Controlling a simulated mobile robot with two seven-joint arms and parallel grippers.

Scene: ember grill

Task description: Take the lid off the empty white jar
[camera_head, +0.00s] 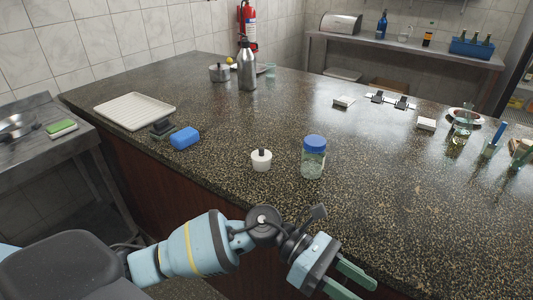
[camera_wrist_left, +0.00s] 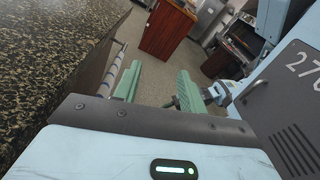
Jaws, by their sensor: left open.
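A small white jar (camera_head: 261,162) stands upright on the dark speckled counter, near its front edge. A white lid with a dark knob (camera_head: 261,153) sits on top of it, so its inside is hidden. Just right of it stands a clear glass jar with a blue lid (camera_head: 313,159). My left gripper (camera_head: 360,290) is in front of and below the jars, to their right, at the bottom of the head view. Its green fingers, also in the left wrist view (camera_wrist_left: 159,74), are apart with nothing between them. My right gripper is not in view.
Left of the white jar are a blue block (camera_head: 185,138), a dark scale-like object (camera_head: 162,128) and a white tray (camera_head: 135,110). A metal bottle (camera_head: 247,66) and a pot (camera_head: 219,73) stand farther back.

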